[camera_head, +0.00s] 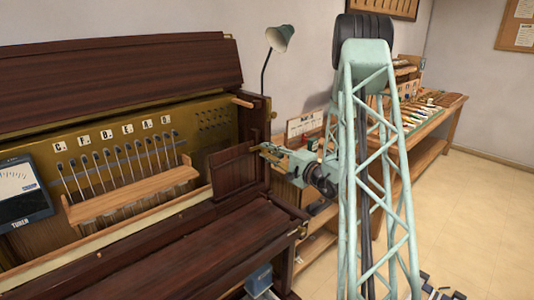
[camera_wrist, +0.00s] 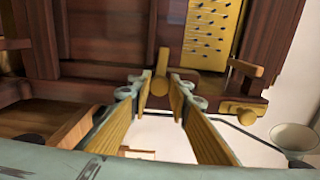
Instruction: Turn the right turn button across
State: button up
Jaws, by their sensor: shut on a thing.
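The wooden turn button (camera_wrist: 160,72) stands between the fingertips of my gripper (camera_wrist: 162,88) in the wrist view. It points up and down in that picture, beside a dark wooden panel (camera_wrist: 100,30). My gripper is shut on it, with a yellow pad on each side. In the head view my gripper (camera_head: 263,149) reaches the right edge of the small dark panel (camera_head: 232,172) at the piano's right end. The button is hard to make out there, being small and partly behind my fingers.
A second wooden piece (camera_wrist: 240,110) sits to the right in the wrist view. A green lamp (camera_head: 280,38) stands behind the piano. The tuner (camera_head: 22,192) and a wooden rail (camera_head: 130,193) lie left.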

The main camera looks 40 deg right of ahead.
jog(key=shift+n, duration=0.3)
jog(key=o, duration=0.9)
jog(key=shift+c, duration=0.2)
jog(key=shift+s, duration=0.1)
jog(key=s, duration=1.1)
jog(key=shift+s+d, duration=0.2)
jog(key=shift+s, duration=0.2)
